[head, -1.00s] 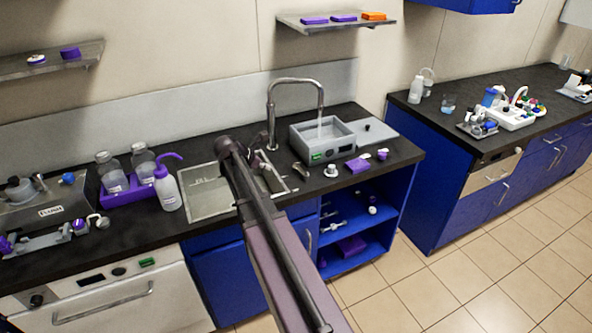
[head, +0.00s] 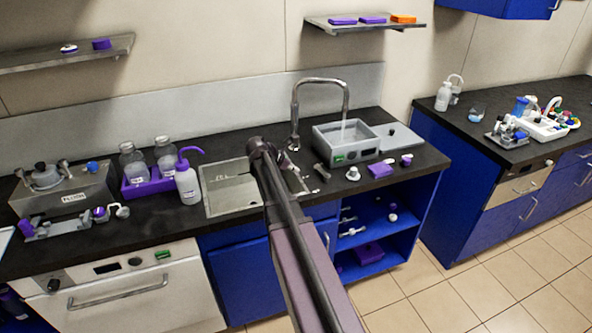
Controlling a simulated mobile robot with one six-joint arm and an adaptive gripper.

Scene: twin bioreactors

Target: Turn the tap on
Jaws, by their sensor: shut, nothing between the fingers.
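The metal tap (head: 295,112) stands behind the sink, with its curved spout reaching right. A pale streak like running water hangs below the spout, over the grey box-shaped bath (head: 350,140). The steel sink (head: 228,190) is set in the black counter left of the tap. My arm reaches up from the bottom and covers the right part of the sink. My gripper (head: 293,178) is mostly hidden behind my arm, low near the tap's base. What little shows of it looks shut and empty. I cannot tell whether it touches the tap. The tap's handle is not clearly visible.
A white wash bottle (head: 187,182) with a purple top and a purple rack (head: 150,185) of glass bottles stand left of the sink. Small parts and a purple block (head: 380,170) lie before the bath. A wall shelf (head: 365,26) hangs above. Tiled floor is clear at the right.

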